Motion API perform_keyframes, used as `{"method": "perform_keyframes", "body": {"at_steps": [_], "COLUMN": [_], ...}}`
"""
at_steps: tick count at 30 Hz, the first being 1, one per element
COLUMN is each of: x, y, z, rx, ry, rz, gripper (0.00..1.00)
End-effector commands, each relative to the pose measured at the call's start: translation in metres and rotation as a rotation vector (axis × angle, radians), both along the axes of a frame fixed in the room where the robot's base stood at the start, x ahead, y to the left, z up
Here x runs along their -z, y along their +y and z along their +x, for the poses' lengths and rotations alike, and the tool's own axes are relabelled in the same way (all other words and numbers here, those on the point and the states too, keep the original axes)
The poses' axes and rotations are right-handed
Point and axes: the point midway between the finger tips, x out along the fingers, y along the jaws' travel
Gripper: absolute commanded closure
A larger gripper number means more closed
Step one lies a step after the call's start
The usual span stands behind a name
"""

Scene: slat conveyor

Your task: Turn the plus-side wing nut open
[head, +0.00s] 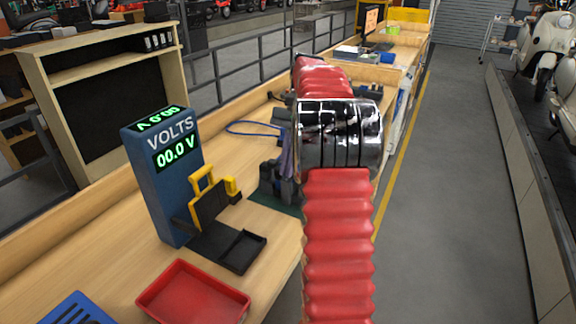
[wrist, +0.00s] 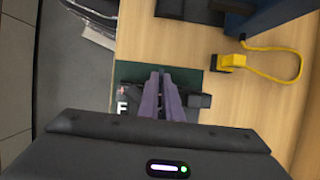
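A dark fixture (head: 268,178) stands on a green mat (head: 272,203) at the bench's right edge, partly hidden by my arm. In the wrist view, dark blocks of the fixture (wrist: 200,101) show beside my fingers on the mat (wrist: 190,80). A small reddish spot (wrist: 122,91) lies left of the fingers, above a white letter F. I cannot make out a wing nut in either view. My gripper's purple-grey fingers (wrist: 160,92) point over the fixture, close together; any gap or grip between them is unclear. They also show partly in the head view (head: 287,160).
A blue volt meter (head: 160,170) reading 00.0 V stands left, with a yellow-handled part (head: 208,203) before it. A red tray (head: 193,294) and blue item (head: 70,312) lie nearer. A blue cable loop (head: 250,129) lies behind. Open floor is right of the bench.

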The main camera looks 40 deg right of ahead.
Motion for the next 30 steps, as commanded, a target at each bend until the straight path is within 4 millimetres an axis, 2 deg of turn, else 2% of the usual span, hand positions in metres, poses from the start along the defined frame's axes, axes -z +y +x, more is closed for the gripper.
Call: {"method": "perform_keyframes", "body": {"at_steps": [16, 18, 24, 30], "x": [0.0, 0.0, -0.0001, 0.0], "y": [-0.0002, -0.0001, 0.0002, 0.0003], "z": [0.0012, 0.0012, 0.0009, 0.0008], "rx": [-0.039, -0.038, -0.039, -0.038], "ry": [-0.003, -0.003, -0.001, -0.001], "rz": [-0.002, -0.002, -0.002, -0.001], "gripper": [1.0, 0.92, 0.78, 0.76]}}
